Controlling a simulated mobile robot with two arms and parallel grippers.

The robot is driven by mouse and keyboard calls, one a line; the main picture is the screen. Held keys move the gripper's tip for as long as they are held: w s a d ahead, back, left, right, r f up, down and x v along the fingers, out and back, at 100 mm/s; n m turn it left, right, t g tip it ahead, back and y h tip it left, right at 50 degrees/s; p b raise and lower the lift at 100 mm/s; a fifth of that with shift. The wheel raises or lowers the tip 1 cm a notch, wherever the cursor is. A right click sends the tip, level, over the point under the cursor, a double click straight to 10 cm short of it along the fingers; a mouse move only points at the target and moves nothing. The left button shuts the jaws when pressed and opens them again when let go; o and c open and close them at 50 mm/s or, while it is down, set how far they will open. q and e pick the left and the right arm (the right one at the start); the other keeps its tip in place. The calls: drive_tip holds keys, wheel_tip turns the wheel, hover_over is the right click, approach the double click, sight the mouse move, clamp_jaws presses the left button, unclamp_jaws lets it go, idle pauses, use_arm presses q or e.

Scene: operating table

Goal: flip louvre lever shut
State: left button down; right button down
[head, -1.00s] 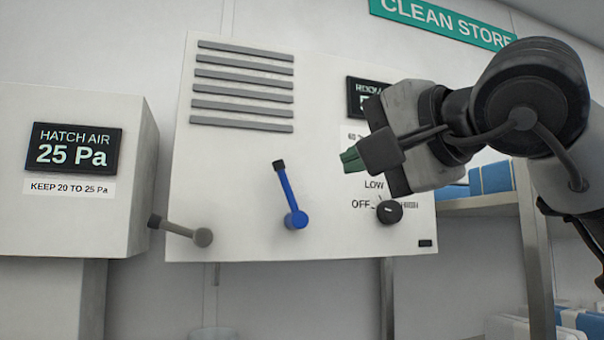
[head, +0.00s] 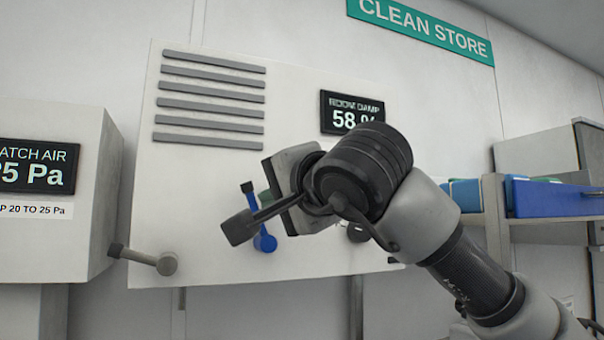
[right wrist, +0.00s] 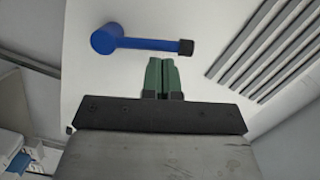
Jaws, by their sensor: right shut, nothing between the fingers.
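A blue lever (head: 255,215) with a dark tip is on the white panel (head: 200,230), below the grey louvre slats (head: 210,100). Its tip points up and slightly left from its round hub. My right gripper (head: 266,196) is just right of the lever in the head view, its green fingers mostly hidden by its own body. In the right wrist view the fingers (right wrist: 162,78) are shut and empty. They point at the blue lever's shaft (right wrist: 145,43) near the black-tip end; contact cannot be told. My left gripper is out of view.
A grey lever (head: 143,257) sticks out left at the panel's lower left, near the hatch-air box (head: 60,160). A room-damp display (head: 350,112) is above. A shelf (head: 540,222) with blue bins stands right.

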drive_tip(key=shift+a+f, duration=0.15)
drive_tip(key=shift+a, duration=0.2)
drive_tip(key=shift+w, duration=0.1)
drive_tip(key=shift+s+a+f+n, duration=0.1)
drive_tip(key=shift+s+a+n, duration=0.05)
drive_tip(key=shift+a+n, duration=0.3)
drive_tip(key=shift+s+a+f+n, duration=0.1)
drive_tip(key=shift+a+n, duration=0.2)
drive_tip(key=shift+n, duration=0.25)
